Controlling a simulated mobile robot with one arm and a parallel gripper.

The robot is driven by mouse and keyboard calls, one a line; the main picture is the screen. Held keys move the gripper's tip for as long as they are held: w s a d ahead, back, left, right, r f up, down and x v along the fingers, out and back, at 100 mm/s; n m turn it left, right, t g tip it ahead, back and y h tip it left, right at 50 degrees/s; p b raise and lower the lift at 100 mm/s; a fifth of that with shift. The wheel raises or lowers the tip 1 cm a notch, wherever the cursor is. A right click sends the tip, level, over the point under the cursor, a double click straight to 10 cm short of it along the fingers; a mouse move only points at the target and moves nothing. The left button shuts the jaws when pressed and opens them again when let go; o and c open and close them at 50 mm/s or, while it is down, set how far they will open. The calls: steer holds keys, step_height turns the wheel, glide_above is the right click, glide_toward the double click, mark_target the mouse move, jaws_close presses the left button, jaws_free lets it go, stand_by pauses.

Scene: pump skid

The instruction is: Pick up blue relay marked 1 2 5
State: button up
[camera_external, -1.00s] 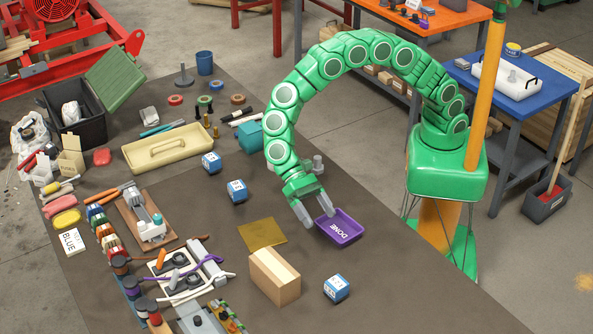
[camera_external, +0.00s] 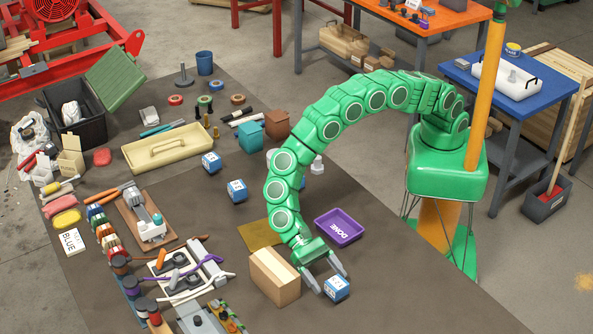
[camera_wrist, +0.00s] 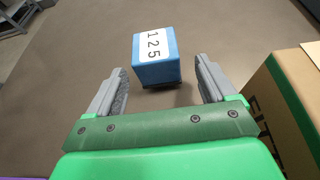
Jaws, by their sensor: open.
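The blue relay (camera_wrist: 158,73) shows a white label reading 1 2 5 in the wrist view. It lies on the brown table, ahead of my gripper (camera_wrist: 160,85) and between the lines of its two grey fingers. In the external view the same relay (camera_external: 337,289) sits at the near right of the table. My gripper (camera_external: 327,281) is open there, its fingers low around or just beside the relay; I cannot tell if they touch it. Two other blue relays with white labels, one upper (camera_external: 211,162) and one lower (camera_external: 237,190), lie farther left.
A cardboard box (camera_external: 275,277) stands close on the left of my gripper. The purple DONE tray (camera_external: 339,227) lies behind it, and a yellow-brown mat (camera_external: 262,233) beyond the box. The table to the right of the relay is clear.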

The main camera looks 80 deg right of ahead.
mark_target(343, 296)
steer(key=shift+r+x, duration=0.2)
steer(key=shift+x, duration=2.9)
steer(key=shift+s, duration=0.15)
steer(key=c, duration=1.1)
